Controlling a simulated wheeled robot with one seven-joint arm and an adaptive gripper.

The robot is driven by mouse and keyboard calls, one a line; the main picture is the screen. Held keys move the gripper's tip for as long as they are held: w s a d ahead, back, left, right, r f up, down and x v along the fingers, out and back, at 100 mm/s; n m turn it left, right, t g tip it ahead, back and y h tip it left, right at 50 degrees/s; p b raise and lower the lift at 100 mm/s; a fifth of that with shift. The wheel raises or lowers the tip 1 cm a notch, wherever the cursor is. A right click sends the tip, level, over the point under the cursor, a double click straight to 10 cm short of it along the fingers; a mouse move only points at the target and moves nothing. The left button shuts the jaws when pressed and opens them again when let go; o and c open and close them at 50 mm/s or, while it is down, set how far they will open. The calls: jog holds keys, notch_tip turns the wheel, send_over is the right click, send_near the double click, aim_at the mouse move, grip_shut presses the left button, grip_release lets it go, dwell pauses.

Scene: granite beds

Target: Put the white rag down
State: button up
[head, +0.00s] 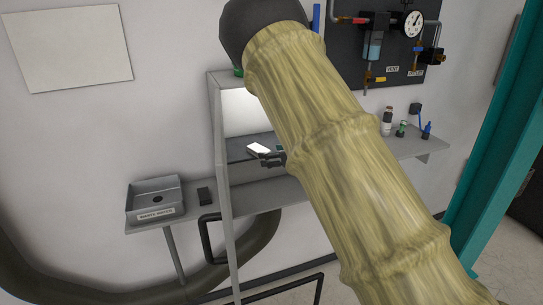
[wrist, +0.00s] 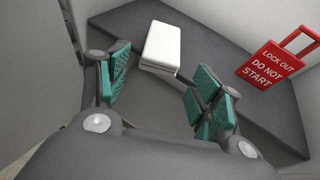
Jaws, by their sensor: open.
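The white rag (wrist: 163,43) looks like a flat folded white block. In the wrist view it lies on a dark grey shelf (wrist: 215,50), near the shelf's front edge. It also shows in the head view (head: 258,148), inside a grey-framed bay. My gripper (wrist: 160,75) is open, with its teal finger pads spread to either side of the rag's near end. I see gaps between the pads and the rag. In the head view my gripper (head: 272,159) shows only in part, just below and right of the rag; my arm's sleeve hides the rest.
A red "LOCK OUT DO NOT START" tag (wrist: 272,65) stands at the right on the shelf. In the head view, a grey labelled tray (head: 155,198) sits on the lower left bench, and several bottles (head: 387,122) stand on the right. A frame post (head: 222,200) rises beside the bay.

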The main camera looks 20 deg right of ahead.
jog(key=b+v, duration=0.5)
jog(key=v, duration=0.5)
jog(key=s+a+f+m+g+h, duration=0.1)
jog(key=s+f+m, duration=0.55)
jog(key=f, duration=0.55)
jog(key=s+a+f+m+g+h, duration=0.1)
jog(key=s+f+m+g+h, duration=0.1)
jog(key=s+f+m, duration=0.55)
jog(key=s+f+m+g+h, duration=0.1)
jog(key=s+f+m, duration=0.3)
jog(key=f+m, duration=0.75)
jog(key=s+a+f+m+g, duration=0.2)
jog(key=s+f+m, duration=0.3)
jog(key=s, duration=0.6)
jog(key=s+a+f+m+g+h, duration=0.1)
jog(key=s+a+f+m+g, duration=0.2)
jog(key=s, duration=0.7)
jog(key=s+a+f+m+g, duration=0.3)
jog(key=s+f+m, duration=0.5)
jog(key=s+f, duration=0.2)
jog(key=shift+s+a+h, duration=0.25)
jog(key=shift+s+h, duration=0.05)
jog(key=shift+s, duration=0.5)
jog(key=shift+f, duration=0.15)
jog(key=shift+c, duration=0.4)
